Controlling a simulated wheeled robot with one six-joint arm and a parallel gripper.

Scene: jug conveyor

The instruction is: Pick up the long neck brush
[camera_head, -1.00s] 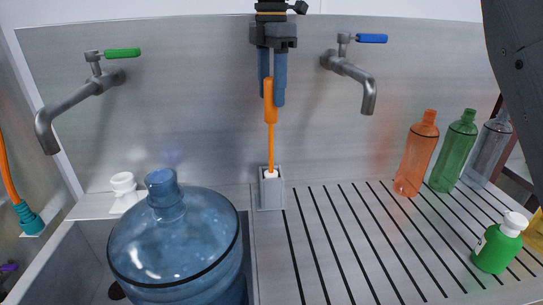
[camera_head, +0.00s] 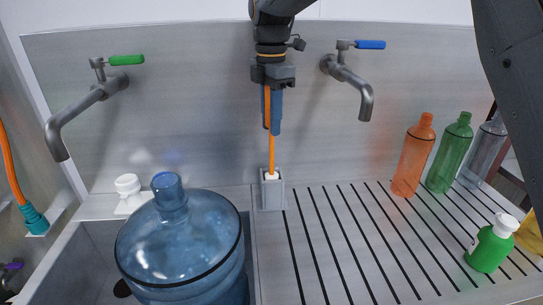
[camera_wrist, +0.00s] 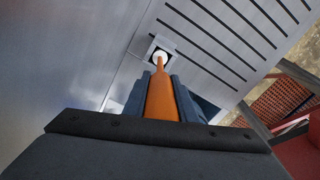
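The long neck brush (camera_head: 271,150) stands upright, its thin orange handle rising from a small grey holder (camera_head: 271,196) at the foot of the metal back wall. Its white lower end sits at the holder's mouth. My gripper (camera_head: 272,131) points down over the handle, its blue fingers close on both sides of it and the handle's top hidden up by the palm. In the wrist view, the orange handle (camera_wrist: 161,98) fills the space between the fingers of my gripper (camera_wrist: 159,80), which look shut on it. The white end and holder show beyond the fingertips.
A large blue jug (camera_head: 180,245) stands left of the holder in a sink. Two taps (camera_head: 85,105) (camera_head: 350,78) jut from the wall on either side. Bottles (camera_head: 413,160) and a green dispenser (camera_head: 491,247) stand right. The slotted drainboard (camera_head: 345,240) between is clear.

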